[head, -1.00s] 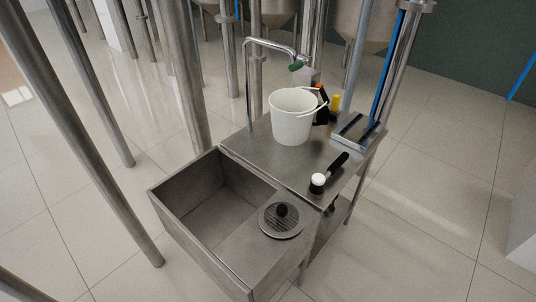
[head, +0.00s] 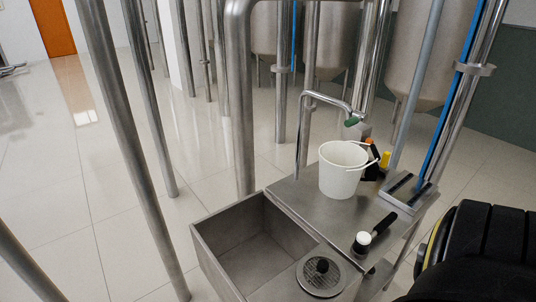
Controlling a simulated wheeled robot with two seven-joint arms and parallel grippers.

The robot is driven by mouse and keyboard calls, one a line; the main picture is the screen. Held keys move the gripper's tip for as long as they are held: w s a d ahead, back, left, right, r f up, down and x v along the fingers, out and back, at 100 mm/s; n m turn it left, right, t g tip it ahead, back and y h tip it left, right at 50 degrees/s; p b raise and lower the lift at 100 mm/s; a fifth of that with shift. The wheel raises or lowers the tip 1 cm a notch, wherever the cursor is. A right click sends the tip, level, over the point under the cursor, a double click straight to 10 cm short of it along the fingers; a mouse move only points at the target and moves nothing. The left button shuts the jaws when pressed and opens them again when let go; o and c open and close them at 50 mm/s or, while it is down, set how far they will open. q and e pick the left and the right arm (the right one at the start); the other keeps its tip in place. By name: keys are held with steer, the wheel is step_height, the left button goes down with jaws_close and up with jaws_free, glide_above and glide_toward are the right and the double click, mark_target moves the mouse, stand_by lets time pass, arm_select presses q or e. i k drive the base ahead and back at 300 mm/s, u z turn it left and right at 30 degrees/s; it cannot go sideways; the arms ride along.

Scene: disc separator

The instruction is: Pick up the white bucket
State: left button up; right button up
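The white bucket (head: 340,172) stands upright on the steel table (head: 318,208), towards its back. Its thin white handle rests down on the right side of its rim. A steel tap with a green tip hangs just above and behind the bucket. A dark, bulky part of my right arm shows at the lower right edge, well apart from the bucket. Neither gripper's fingers are visible.
A steel sink (head: 245,240) adjoins the table at left front, with a round drain cover (head: 321,275) beside its basin. A black-handled brush (head: 373,234) lies near the table's right edge. Small bottles (head: 384,160) stand behind the bucket. Steel pipes rise at left and right.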

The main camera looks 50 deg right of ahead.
mark_target(336, 156)
steer(key=u, duration=0.6)
steer(key=k, duration=1.2)
steer(key=z, duration=1.7)
steer(key=i, duration=0.45)
steer(key=u, duration=0.1)
